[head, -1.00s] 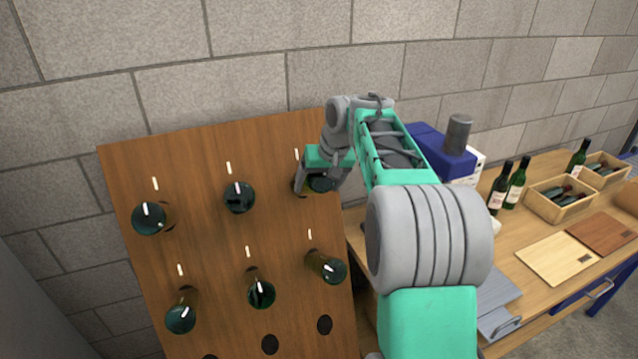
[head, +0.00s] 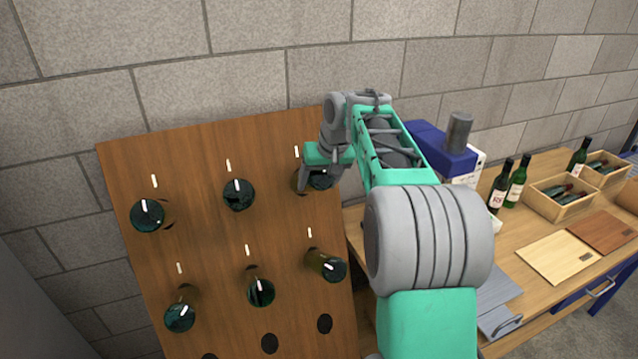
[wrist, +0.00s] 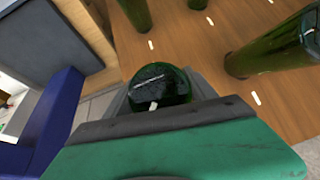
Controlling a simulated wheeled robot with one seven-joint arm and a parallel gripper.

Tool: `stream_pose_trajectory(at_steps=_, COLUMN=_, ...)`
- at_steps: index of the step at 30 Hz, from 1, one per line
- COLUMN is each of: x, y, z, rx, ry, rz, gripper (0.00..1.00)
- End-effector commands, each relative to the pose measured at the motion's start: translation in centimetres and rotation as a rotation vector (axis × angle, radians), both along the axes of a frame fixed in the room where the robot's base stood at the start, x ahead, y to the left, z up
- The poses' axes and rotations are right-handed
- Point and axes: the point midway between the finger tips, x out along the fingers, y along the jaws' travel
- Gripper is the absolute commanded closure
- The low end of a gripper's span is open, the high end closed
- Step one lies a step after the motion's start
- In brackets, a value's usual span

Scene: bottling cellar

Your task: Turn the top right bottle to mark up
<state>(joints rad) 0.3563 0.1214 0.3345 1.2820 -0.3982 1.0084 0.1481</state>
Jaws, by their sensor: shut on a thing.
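The top right bottle (head: 322,181) sits neck-in at the top right of the wooden board (head: 205,270), dark green. My gripper (head: 312,180) is shut on its base end, and its fingers hide part of the bottle in the head view. In the wrist view the bottle's round base (wrist: 160,85) faces the camera between the jaws. A short white mark lies near the lower edge of that base, towards the gripper's green body. A thin pale streak crosses the base above it. A white dash is on the board above the bottle's hole.
Several other bottles stick out of the board, the nearest being the top middle (head: 239,195) and the one below (head: 326,265). A workbench (head: 480,260) stands to the right with a blue and white machine (head: 440,150), upright bottles and wooden crates (head: 562,196).

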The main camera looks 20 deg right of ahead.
Motion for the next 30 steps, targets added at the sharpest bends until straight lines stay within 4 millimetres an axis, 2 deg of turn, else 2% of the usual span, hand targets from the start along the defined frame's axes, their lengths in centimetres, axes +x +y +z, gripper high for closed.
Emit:
stream_pose_trajectory(at_steps=10, x=0.1, y=0.0, z=-0.8, rx=-0.17, ry=-0.005, rz=0.134, gripper=0.76)
stream_pose_trajectory(at_steps=22, x=0.0, y=-0.3, z=0.4, rx=-0.428, ry=0.0, rz=0.334, gripper=0.75)
stream_pose_trajectory(at_steps=30, x=0.1, y=-0.5, z=0.4, rx=-0.541, ry=0.001, rz=0.425, gripper=0.75)
